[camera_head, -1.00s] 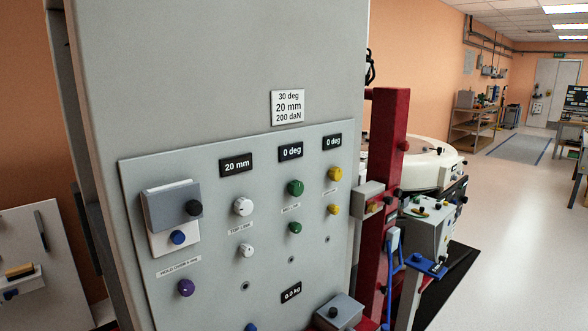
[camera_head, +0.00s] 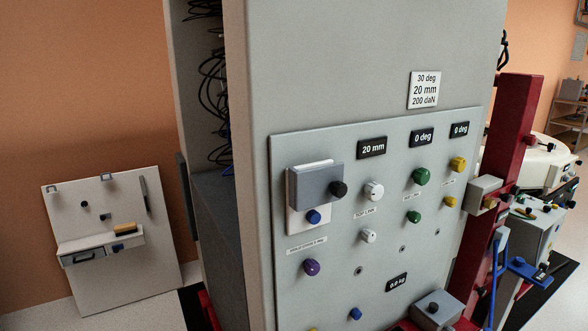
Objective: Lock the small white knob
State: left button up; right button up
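The small white knob (camera_head: 368,236) is on the grey control panel (camera_head: 330,290). It sits below the larger white knob (camera_head: 373,191) and the label strip between them. Neither of my grippers is in view, and nothing touches or hides the small white knob. Whether it is locked cannot be told from here.
Green (camera_head: 420,177), yellow (camera_head: 457,164) and purple (camera_head: 312,267) knobs share the panel. A grey box with a black knob (camera_head: 315,186) juts out at upper left. A red column (camera_head: 512,140) stands right. A white board (camera_head: 110,240) leans left.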

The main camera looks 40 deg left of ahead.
aim_at(369, 235)
jog(key=k+j, duration=0.1)
jog(key=j, duration=0.45)
jog(key=k+j+u, duration=0.1)
jog(key=j, duration=0.4)
jog(key=k+j, duration=0.15)
jog(key=j, duration=0.4)
jog(key=k+j, duration=0.1)
jog(key=j, duration=0.4)
jog(key=k+j+u, duration=0.1)
jog(key=j, duration=0.45)
jog(key=i+l+z, duration=0.1)
jog(key=l+z, duration=0.15)
jog(key=l, duration=0.15)
jog(key=i+l+z, duration=0.25)
jog(key=l, duration=0.15)
jog(key=k, duration=0.1)
